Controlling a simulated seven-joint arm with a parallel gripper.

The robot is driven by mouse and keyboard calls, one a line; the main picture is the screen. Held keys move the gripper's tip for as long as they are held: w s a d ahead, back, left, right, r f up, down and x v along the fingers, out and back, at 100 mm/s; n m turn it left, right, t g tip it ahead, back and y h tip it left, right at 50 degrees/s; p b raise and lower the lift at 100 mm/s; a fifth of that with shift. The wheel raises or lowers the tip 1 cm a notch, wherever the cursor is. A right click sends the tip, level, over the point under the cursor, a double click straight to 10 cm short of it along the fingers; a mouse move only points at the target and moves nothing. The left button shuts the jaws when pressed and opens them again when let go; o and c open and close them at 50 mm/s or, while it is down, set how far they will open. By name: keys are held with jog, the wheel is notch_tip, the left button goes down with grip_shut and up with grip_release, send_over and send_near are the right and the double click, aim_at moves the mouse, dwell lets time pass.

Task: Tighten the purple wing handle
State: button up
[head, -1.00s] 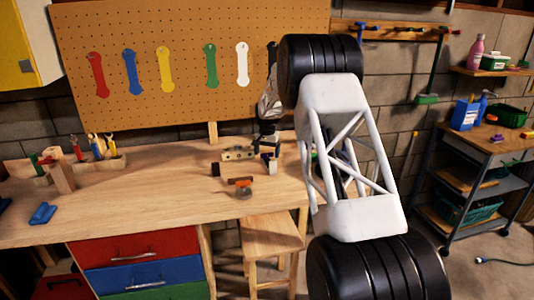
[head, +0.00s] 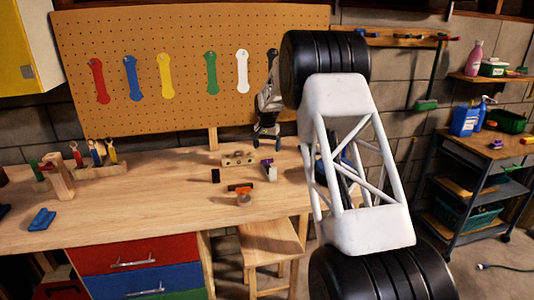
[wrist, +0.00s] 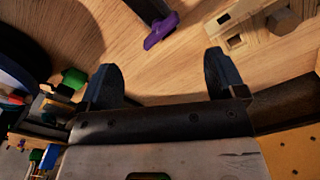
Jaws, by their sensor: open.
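The purple wing handle (head: 267,162) sits at the top of a small pale and dark fixture (head: 271,174) on the workbench. In the wrist view the purple handle (wrist: 162,31) is at the end of a dark bar, slanted, just beyond my fingers. My gripper (head: 266,141) hangs above and slightly behind the handle in the head view. In the wrist view my gripper (wrist: 160,72) has its two dark fingers wide apart with nothing between them. The handle is clear of both fingers.
A wooden block with bolts (head: 238,159) stands left of the handle. A black block (head: 215,176) and an orange part (head: 244,196) are nearby. A tool rack (head: 95,165) and a blue item (head: 42,219) lie at left. The workbench (head: 150,205) is clear between.

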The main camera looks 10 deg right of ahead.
aim_at(267, 160)
jog(key=shift+r, duration=0.7)
jog(key=n, duration=0.7)
jog(key=shift+f, duration=0.1)
dwell(0.3)
jog(key=shift+f, duration=3.85)
jog(key=shift+c, duration=0.4)
jog(key=c, duration=0.8)
jog(key=shift+c, duration=0.2)
